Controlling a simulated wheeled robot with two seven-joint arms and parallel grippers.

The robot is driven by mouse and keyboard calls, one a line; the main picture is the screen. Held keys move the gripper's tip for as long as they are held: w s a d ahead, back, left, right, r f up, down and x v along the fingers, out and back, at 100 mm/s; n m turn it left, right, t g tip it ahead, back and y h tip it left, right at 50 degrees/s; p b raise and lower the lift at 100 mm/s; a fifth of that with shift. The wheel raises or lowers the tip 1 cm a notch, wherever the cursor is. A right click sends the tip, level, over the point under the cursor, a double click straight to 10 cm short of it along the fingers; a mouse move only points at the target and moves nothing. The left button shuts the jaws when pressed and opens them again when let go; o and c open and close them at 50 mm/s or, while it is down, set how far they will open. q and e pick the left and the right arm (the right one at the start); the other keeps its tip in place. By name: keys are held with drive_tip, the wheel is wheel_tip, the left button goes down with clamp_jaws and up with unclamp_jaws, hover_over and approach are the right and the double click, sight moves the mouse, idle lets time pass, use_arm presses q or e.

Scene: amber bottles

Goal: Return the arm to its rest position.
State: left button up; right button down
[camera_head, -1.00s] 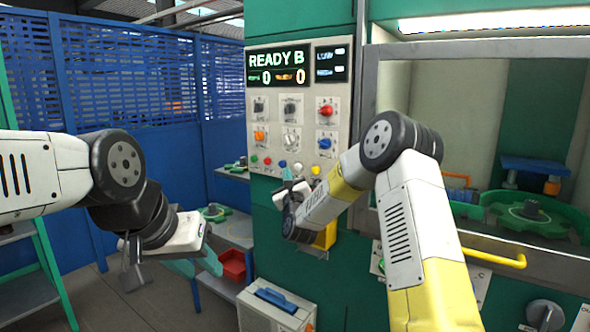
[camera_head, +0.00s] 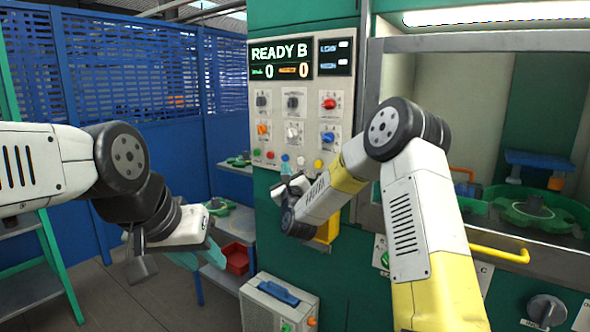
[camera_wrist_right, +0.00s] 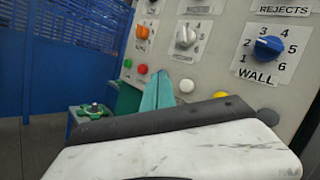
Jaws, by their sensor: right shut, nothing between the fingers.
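My right arm, white and yellow, reaches from the lower right toward the machine's control panel (camera_head: 300,110). Its gripper (camera_head: 287,168) is small and partly hidden by the wrist, in front of the panel's lower edge. In the right wrist view its teal fingers (camera_wrist_right: 157,92) are together and empty, in front of the panel near the lower buttons; contact with the panel cannot be told. My left arm comes in from the left, bent at the elbow. Its gripper (camera_head: 203,256) points down and right, its teal fingers apart with nothing visible between them.
The panel has knobs, including a blue WALL knob (camera_wrist_right: 267,47), and a READY B display. A grey case (camera_head: 279,305) stands below. A red bin (camera_head: 236,258) is on a shelf behind my left gripper. A yellow handle (camera_head: 497,254) projects at right.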

drive_tip(key=s+d+r+n+g, duration=0.3)
drive_tip(key=s+n+g, duration=0.1)
drive_tip(key=s+n, duration=0.45)
drive_tip(key=s+d+r+n+g, duration=0.2)
drive_tip(key=s+d+n+g, duration=0.2)
drive_tip(key=s+n, duration=0.45)
drive_tip(key=s+d+f+n+g, duration=0.2)
drive_tip(key=s+n, duration=0.2)
drive_tip(key=s, duration=0.5)
drive_tip(key=s+d+f+n+g, duration=0.2)
drive_tip(key=s+d+n, duration=0.1)
drive_tip(key=s, duration=0.6)
drive_tip(key=s+d+f+n+g, duration=0.2)
drive_tip(key=s+n, duration=0.2)
drive_tip(key=s, duration=0.6)
drive_tip(key=shift+d+n+g+h, duration=0.35)
drive_tip(key=shift+n+g+h, duration=0.05)
use_arm(q)
drive_tip(key=shift+c, duration=0.3)
